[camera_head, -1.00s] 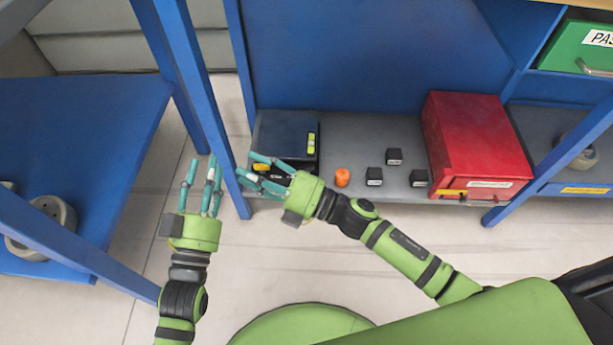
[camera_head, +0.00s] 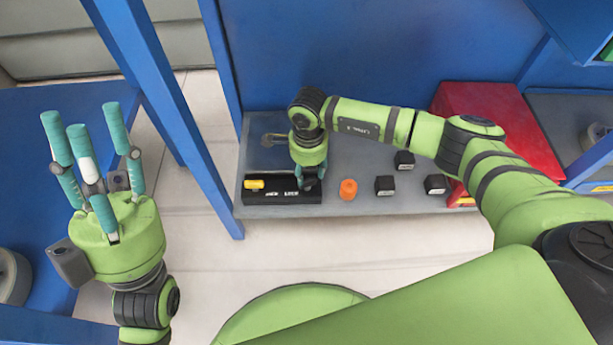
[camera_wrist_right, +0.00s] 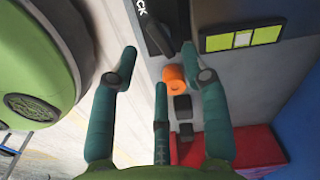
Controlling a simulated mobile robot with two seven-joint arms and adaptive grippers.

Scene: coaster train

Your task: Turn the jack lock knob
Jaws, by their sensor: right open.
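The black jack lock panel (camera_head: 268,197) with white lettering lies at the front left of the grey shelf. A yellow piece (camera_head: 254,184) sits at its left end. My right gripper (camera_head: 311,184) points down over the panel's right end and hides what is beneath it. In the right wrist view the panel (camera_wrist_right: 148,22) shows at the top, beyond the spread, empty fingers of that gripper (camera_wrist_right: 160,65). I cannot tell whether they touch the knob. My left gripper (camera_head: 88,125) is raised at the left, fingers spread and empty.
An orange cylinder (camera_head: 348,189) stands just right of the panel, with black cubes (camera_head: 385,185) beside it. A red box (camera_head: 490,115) stands further right. Blue posts (camera_head: 222,120) rise at the shelf's left end. The floor in front is clear.

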